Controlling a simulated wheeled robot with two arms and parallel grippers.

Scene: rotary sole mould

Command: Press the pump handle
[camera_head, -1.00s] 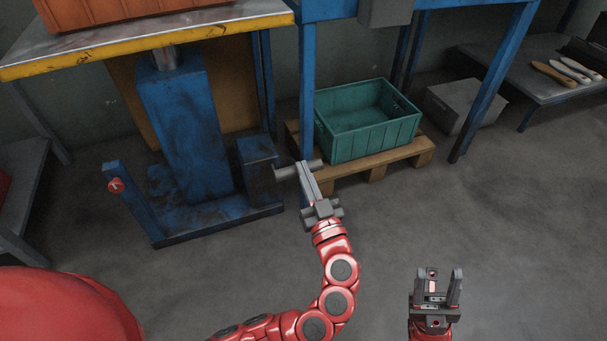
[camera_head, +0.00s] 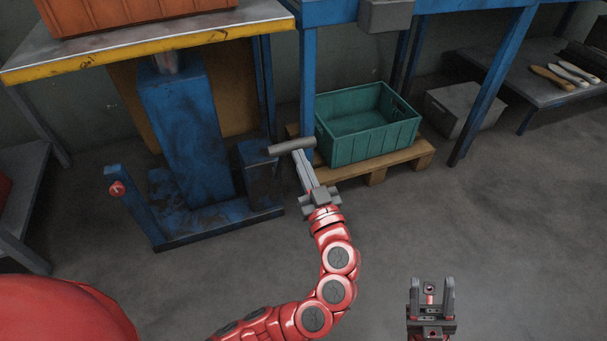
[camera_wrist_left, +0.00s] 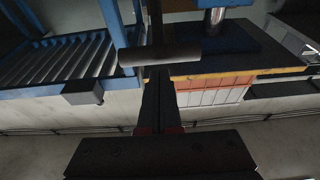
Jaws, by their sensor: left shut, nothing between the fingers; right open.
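The pump handle is a grey horizontal bar (camera_head: 291,146) beside the blue pump block (camera_head: 261,182) at the foot of the lift table. It also crosses the left wrist view (camera_wrist_left: 160,53). My left gripper (camera_head: 300,157) is shut and empty, its fingertips at the bar. In the left wrist view the closed fingers (camera_wrist_left: 158,80) end right at the bar; I cannot tell whether they touch it. My right gripper (camera_head: 432,292) is open and empty, low over the floor at the bottom right.
The lift table (camera_head: 150,51) with a yellow edge carries an orange crate (camera_head: 120,14). A green crate (camera_head: 366,125) stands on a wooden pallet (camera_head: 385,167) right of the handle. A blue frame leg (camera_head: 308,80) rises behind the handle. The floor in front is clear.

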